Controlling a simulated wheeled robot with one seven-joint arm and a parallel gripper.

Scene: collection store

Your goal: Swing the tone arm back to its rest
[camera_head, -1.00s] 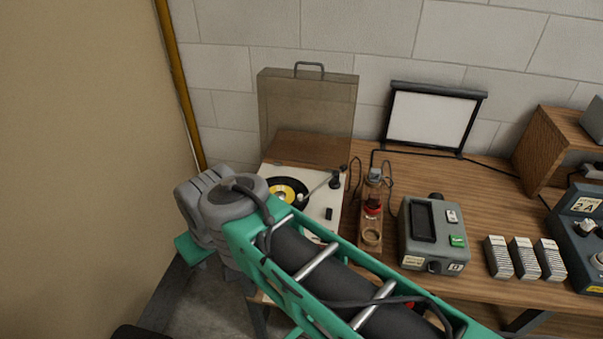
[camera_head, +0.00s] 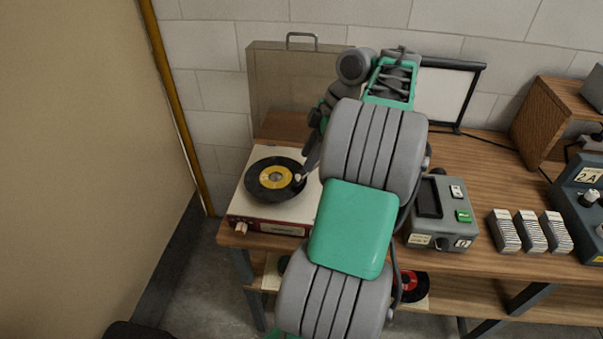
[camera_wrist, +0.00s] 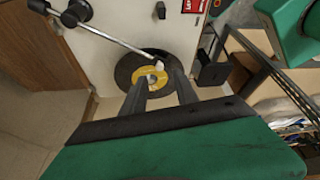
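The record player (camera_head: 285,208) stands at the left end of the bench, lid up, with a black record (camera_head: 262,192) with a yellow label on it. In the wrist view the silver tone arm (camera_wrist: 125,42) runs from its dark pivot (camera_wrist: 75,12) out over the record (camera_wrist: 124,70). Its pale head end (camera_wrist: 157,66) lies over the record near the label. My gripper (camera_head: 303,174) points down at the record's right side. In the wrist view its two fingers (camera_wrist: 160,76) are apart, tips close to the head end; I cannot tell whether they touch it. My arm hides the tone arm's pivot in the head view.
The raised lid (camera_head: 285,90) stands behind the player. A grey box with a green button (camera_head: 440,215) and several card stacks (camera_head: 530,232) stand to the right. A partition wall (camera_head: 80,150) is close on the left. My arm covers the bench right beside the player.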

